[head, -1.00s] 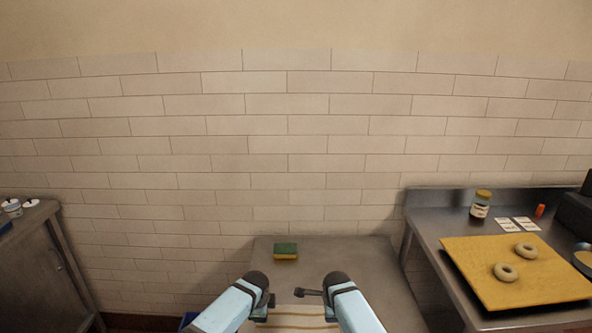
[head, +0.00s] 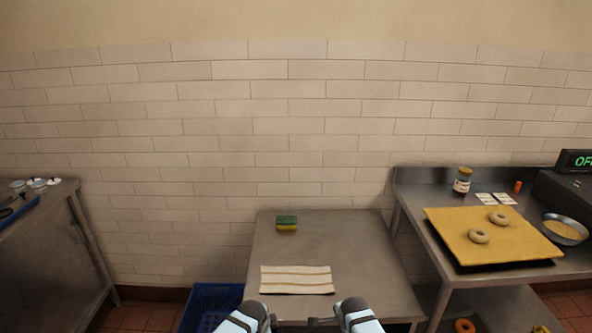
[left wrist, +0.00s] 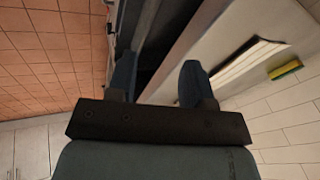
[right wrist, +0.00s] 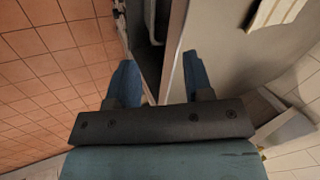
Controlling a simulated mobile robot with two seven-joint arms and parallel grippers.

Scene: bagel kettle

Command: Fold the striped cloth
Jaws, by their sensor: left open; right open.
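The striped cloth (head: 297,280) lies on the steel table as a flat, wide rectangle, cream with tan stripes. It also shows at the upper right of the left wrist view (left wrist: 240,66) and at the top of the right wrist view (right wrist: 277,10). My left gripper (left wrist: 158,80) is open and empty, in front of the table and apart from the cloth. My right gripper (right wrist: 160,75) is open and empty, also short of the cloth at the table's front edge. In the head view both fingertips are hidden or cut off at the bottom.
A green and yellow sponge (head: 287,223) sits on the table (head: 350,245) behind the cloth. A blue crate (head: 208,306) stands on the floor at left. The right counter holds a yellow board (head: 490,240) with bagels, a jar (head: 462,180) and a bowl (head: 565,231).

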